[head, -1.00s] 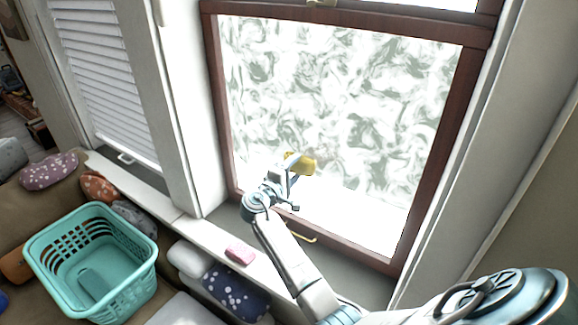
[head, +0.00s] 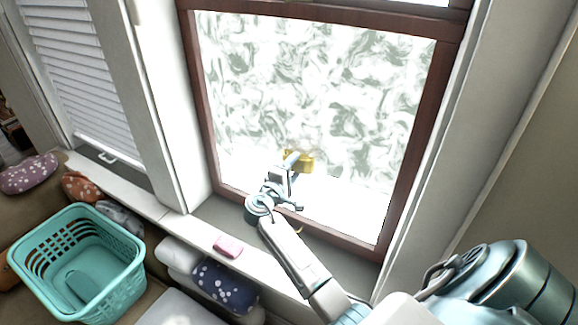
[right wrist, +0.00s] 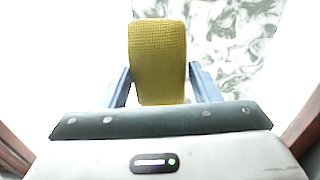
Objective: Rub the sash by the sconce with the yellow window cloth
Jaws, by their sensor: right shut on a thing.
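The sash is the brown-framed window (head: 320,100) in the middle of the head view. Grey-white swirled smears cover the upper and middle part of its glass; a strip along the bottom looks clear and bright. My right gripper (head: 289,165) is shut on the yellow window cloth (head: 304,162), at the lower part of the pane. In the right wrist view the yellow cloth (right wrist: 157,60) sticks up between the two fingers (right wrist: 157,88), with smears behind it at the upper right. I cannot tell for sure whether the cloth touches the glass. My left gripper is not in view.
A teal basket (head: 122,243) stands at the lower left on a brown seat. A pink block (head: 228,246) lies on the white sill ledge. Cushions (head: 225,285) lie below it. A white-blinded window (head: 75,75) is at the left. No sconce shows.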

